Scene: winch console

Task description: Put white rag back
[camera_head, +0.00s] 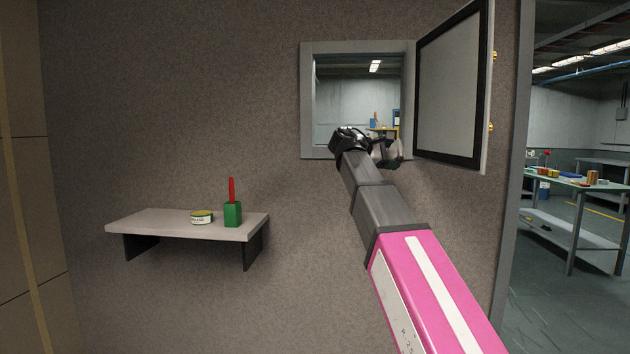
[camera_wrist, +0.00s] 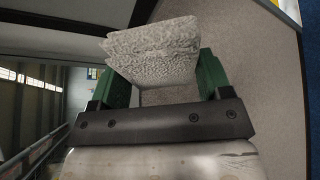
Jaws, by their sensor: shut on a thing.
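The white rag (camera_wrist: 155,48) shows in the wrist view as a folded, rough-textured, pale grey-white block. It sits between the two green fingers of my gripper (camera_wrist: 162,78), which is shut on it. In the head view my gripper (camera_head: 385,150) is at the lower edge of a framed wall opening (camera_head: 308,100). The rag is hard to make out there, at the end of my dark arm. My arm hides part of the opening's lower edge.
The opening's door (camera_head: 450,85) stands swung open to the right. A wall shelf (camera_head: 150,222) at lower left carries a small round tin (camera_head: 201,217) and a green block with a red upright handle (camera_head: 232,212). A workbench (camera_head: 575,185) stands in the room beyond the right doorway.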

